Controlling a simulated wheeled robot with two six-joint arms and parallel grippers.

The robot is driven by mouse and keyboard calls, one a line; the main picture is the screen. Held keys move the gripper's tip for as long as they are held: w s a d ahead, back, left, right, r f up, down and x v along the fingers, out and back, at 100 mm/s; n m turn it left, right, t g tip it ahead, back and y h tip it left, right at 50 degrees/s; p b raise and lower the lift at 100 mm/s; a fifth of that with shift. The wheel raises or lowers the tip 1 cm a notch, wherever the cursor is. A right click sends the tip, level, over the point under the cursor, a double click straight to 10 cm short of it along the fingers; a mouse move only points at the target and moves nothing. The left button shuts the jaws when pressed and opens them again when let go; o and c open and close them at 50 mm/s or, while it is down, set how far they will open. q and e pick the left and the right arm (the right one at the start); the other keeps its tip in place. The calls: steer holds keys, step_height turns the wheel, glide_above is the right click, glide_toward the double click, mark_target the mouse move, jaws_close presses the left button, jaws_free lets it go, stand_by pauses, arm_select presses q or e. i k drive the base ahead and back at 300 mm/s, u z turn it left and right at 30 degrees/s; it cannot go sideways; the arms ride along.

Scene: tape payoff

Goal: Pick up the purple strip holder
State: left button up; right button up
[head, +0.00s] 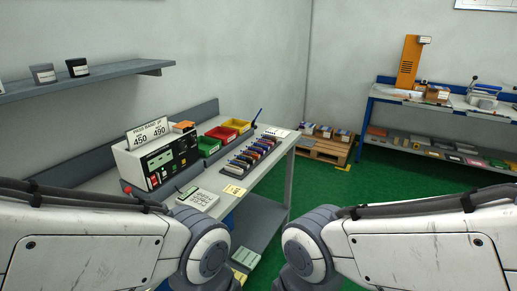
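A row of several narrow, coloured strip holders (252,155) stands on the grey workbench near its right end. Blue, red, orange and dark ones show, but they are too small for me to single out the purple one for sure. Both of my arms show as white links with dark joints low in the view, one from the left and one from the right. Neither gripper is visible, so I cannot tell what they hold. The joints are well short of the row and apart from it.
The workbench (283,152) carries a tester (160,160) with a 450/490 sign, a keypad box (200,198), and green, red and yellow bins (221,133). A pallet (325,150) with boxes and a blue bench (440,108) stand behind. Green floor between is clear.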

mark_target(260, 150)
steer(key=z, duration=0.35)
steer(key=k, duration=0.4)
steer(key=z, duration=1)
steer(key=i, duration=1.8)
steer(key=u, duration=1.15)
steer(key=i, duration=0.8)
steer(key=u, duration=1.15)
steer(key=i, duration=0.35)
steer(key=u, duration=0.4)
